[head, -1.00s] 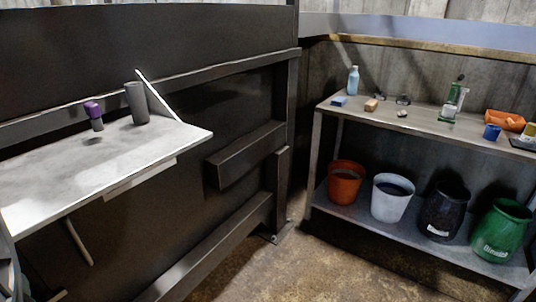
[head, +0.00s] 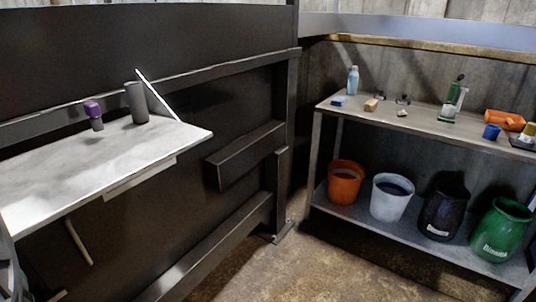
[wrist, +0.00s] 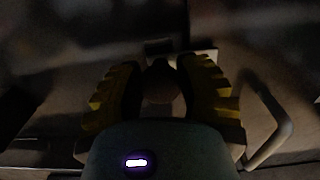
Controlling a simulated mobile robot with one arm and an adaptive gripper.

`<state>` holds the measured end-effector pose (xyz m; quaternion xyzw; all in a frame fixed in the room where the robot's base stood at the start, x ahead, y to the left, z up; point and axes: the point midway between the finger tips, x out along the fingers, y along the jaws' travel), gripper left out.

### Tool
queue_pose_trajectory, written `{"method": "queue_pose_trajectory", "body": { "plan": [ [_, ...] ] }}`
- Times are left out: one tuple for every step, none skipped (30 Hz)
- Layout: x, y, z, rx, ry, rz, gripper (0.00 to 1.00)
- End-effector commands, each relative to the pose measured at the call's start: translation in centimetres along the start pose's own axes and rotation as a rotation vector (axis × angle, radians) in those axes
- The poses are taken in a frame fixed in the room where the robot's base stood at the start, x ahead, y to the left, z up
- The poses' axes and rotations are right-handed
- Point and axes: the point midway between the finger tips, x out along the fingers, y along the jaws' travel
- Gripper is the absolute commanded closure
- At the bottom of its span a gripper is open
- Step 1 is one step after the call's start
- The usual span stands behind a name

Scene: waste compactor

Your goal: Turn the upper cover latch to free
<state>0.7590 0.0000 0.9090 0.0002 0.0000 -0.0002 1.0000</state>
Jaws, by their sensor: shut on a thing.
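In the dark wrist view, my gripper (wrist: 160,72) has its two yellow ribbed fingers on either side of a small rounded brownish piece (wrist: 161,88), and it is shut on that piece. The piece looks like the latch, but the view is too dark to make out its shape or how far it is turned. A pale flat bar (wrist: 205,56) lies just beyond the fingertips. A pale bent handle (wrist: 272,125) stands to the right of the right finger, apart from it. My gripper does not show in the head view, and I cannot pick out the latch there.
In the head view, a pale shelf (head: 150,148) juts from the dark compactor wall, bearing a purple-topped piece (head: 94,115) and a grey cylinder (head: 136,102). A workbench (head: 425,119) with small items stands right, with several bins below. The floor (head: 270,270) between is clear.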

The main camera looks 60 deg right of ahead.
Motion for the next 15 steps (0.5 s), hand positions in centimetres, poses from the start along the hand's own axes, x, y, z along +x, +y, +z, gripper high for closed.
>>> {"method": "queue_pose_trajectory", "body": {
  "plan": [
    [0.0, -0.01, 0.01, 0.0, 0.0, 0.0, 0.82],
    [0.0, 0.0, 0.01, 0.0, 0.0, 0.0, 0.85],
    [0.0, 0.0, 0.01, 0.0, 0.0, 0.0, 0.89],
    [0.0, 0.01, 0.01, 0.0, 0.0, 0.0, 0.92],
    [0.0, 0.01, 0.01, 0.0, 0.0, 0.0, 0.95],
    [0.0, 0.01, 0.01, 0.0, 0.0, 0.0, 0.99],
    [0.0, 0.01, 0.0, 0.0, 0.0, 0.0, 1.0],
    [0.0, 0.02, 0.0, -0.001, 0.0, 0.0, 1.0],
    [0.0, 0.02, 0.0, -0.002, 0.0, 0.0, 1.0],
    [0.0, 0.02, 0.0, -0.003, 0.0, 0.0, 1.0],
    [0.0, 0.02, -0.01, -0.006, 0.0, 0.0, 1.0],
    [0.0, 0.03, -0.02, -0.011, 0.0, 0.0, 1.0],
    [0.0, 0.03, -0.02, -0.017, 0.0, 0.0, 1.0],
    [0.0, 0.04, -0.03, -0.024, 0.0, 0.0, 1.0],
    [0.0, 0.04, -0.03, -0.036, 0.0, 0.0, 1.0]
  ]
}}
